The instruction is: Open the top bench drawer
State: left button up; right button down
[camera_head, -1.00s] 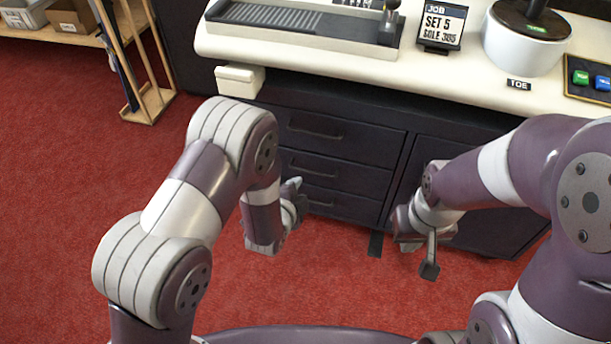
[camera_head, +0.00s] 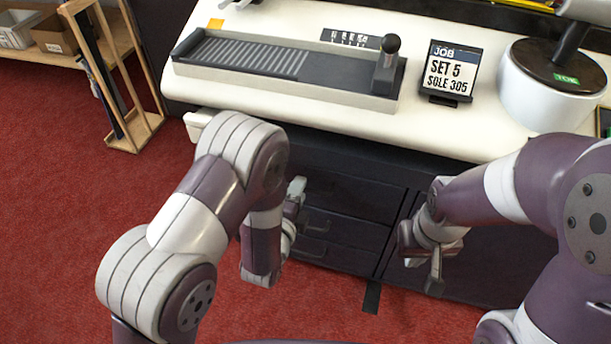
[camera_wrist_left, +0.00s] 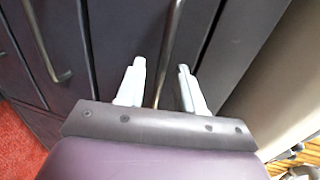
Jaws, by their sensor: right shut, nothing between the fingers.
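The top bench drawer (camera_head: 355,196) is a dark front under the cream worktop and looks shut. My left gripper (camera_head: 296,200) is in front of its left part, and my arm hides its handle in the head view. In the left wrist view my left gripper (camera_wrist_left: 160,68) is open, and the top drawer's bar handle (camera_wrist_left: 172,45) runs between its two pale fingers in the picture. I cannot tell whether the fingers reach around the bar or stop short of it. My right gripper (camera_head: 435,278) is shut and empty in front of the cabinet door, to the right of the drawers.
A lower drawer's handle (camera_wrist_left: 62,50) shows beside the top drawer in the left wrist view. The worktop (camera_head: 290,112) overhangs the drawers and carries a grey ribbed tray device (camera_head: 250,60), a job sign (camera_head: 450,75) and a white round pot (camera_head: 545,100). A wooden rack (camera_head: 145,120) stands at left.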

pick_arm(q)
jog(key=shift+w, duration=0.25)
grip_shut()
dwell(1.4)
